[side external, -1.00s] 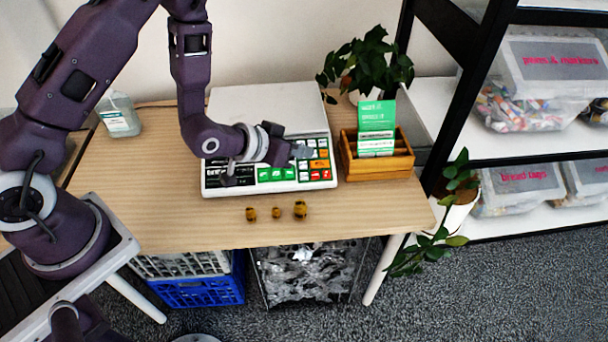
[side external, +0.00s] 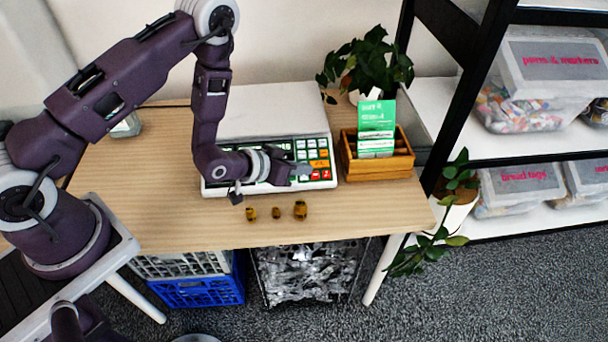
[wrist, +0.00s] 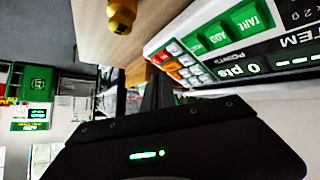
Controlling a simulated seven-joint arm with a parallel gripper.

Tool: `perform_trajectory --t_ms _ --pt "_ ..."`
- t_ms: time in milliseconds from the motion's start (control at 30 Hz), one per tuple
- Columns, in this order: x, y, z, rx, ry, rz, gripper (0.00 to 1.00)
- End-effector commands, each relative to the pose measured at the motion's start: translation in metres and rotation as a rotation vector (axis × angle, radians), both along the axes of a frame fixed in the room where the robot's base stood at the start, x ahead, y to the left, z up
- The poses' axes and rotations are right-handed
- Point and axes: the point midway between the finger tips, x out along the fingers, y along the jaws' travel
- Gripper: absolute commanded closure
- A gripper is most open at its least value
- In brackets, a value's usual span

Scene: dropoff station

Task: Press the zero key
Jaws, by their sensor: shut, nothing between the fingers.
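The white scale (side external: 262,105) stands on the table with its keypad (side external: 313,150) along the front edge. In the wrist view the keypad shows green keys (wrist: 213,34), two reading TARE and ADD, and small white, red and orange keys (wrist: 178,62). I cannot make out which key is the zero key. My gripper (side external: 302,170) is shut and empty, over the front right part of the keypad, and hides part of it. Its fingers also show in the wrist view (wrist: 158,88), close to the small keys. I cannot tell whether they touch any.
Several small brown-yellow objects (side external: 276,212) lie in front of the scale. A wooden box (side external: 378,165) with green cards stands close on the right, with a potted plant (side external: 368,62) behind. The front left table is clear.

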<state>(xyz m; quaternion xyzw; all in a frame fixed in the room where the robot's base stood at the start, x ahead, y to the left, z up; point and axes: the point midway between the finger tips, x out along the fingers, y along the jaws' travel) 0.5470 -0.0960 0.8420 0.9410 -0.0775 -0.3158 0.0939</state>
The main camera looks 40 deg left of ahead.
Motion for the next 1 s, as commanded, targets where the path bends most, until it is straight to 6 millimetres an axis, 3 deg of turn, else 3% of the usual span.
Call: perform_trajectory --t_ms 300,1000 --pt "0.007 0.007 -0.022 0.0 -0.001 0.0 1.0" --pt "0.007 0.007 -0.023 0.001 0.0 -0.001 1.0"
